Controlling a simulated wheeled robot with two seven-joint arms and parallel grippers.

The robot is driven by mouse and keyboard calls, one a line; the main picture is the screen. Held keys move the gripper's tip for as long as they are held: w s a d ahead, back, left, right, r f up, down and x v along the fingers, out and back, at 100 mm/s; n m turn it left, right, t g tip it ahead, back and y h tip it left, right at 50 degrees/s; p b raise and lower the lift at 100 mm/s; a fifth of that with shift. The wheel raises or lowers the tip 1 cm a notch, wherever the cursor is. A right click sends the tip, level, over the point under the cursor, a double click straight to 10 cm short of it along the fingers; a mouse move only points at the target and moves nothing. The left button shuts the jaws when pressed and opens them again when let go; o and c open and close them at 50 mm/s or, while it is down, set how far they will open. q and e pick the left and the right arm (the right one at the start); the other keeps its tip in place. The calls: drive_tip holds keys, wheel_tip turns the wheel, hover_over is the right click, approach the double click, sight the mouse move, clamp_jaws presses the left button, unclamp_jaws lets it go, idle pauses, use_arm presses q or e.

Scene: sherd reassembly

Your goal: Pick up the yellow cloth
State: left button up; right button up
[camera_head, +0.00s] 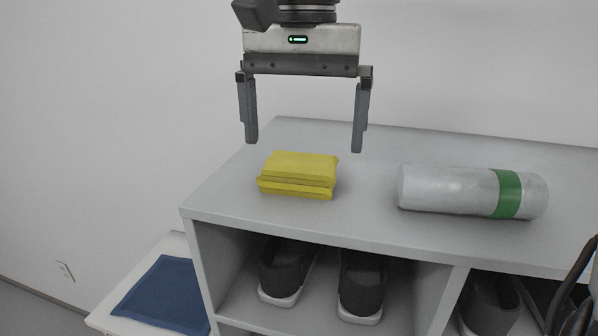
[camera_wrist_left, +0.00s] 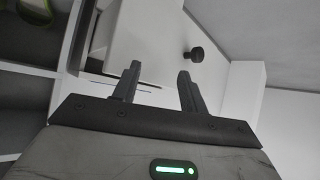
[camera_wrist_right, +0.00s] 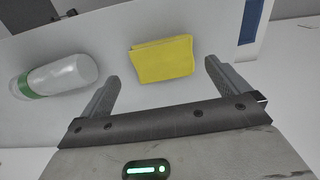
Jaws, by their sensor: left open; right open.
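The yellow cloth (camera_head: 298,175) is a folded, layered bundle lying on the grey shelf top, near its left end. In the right wrist view the cloth (camera_wrist_right: 163,59) shows ahead of my fingers, in line with the gap between them. My right gripper (camera_head: 304,146) is open and empty, pointing down above the cloth, with its fingers spread wider than the cloth. It looks apart from the cloth. My left gripper (camera_wrist_left: 160,70) is open and empty in its wrist view, facing white furniture with a dark knob; it does not show in the head view.
A white bottle with a green band (camera_head: 452,190) lies on the shelf top (camera_head: 390,146) right of the cloth. Dark shoes (camera_head: 362,284) stand in the compartments below. A blue mat (camera_head: 165,294) lies on a lower white surface at left. A wall is behind.

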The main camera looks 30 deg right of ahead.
sight(299, 161)
drive_tip(key=f, duration=0.4)
drive_tip(key=shift+w+a+f, duration=0.1)
drive_tip(key=shift+w+f, duration=0.2)
drive_tip(key=shift+f, duration=0.1)
drive_tip(key=c, duration=0.9)
drive_tip(key=shift+r, duration=0.1)
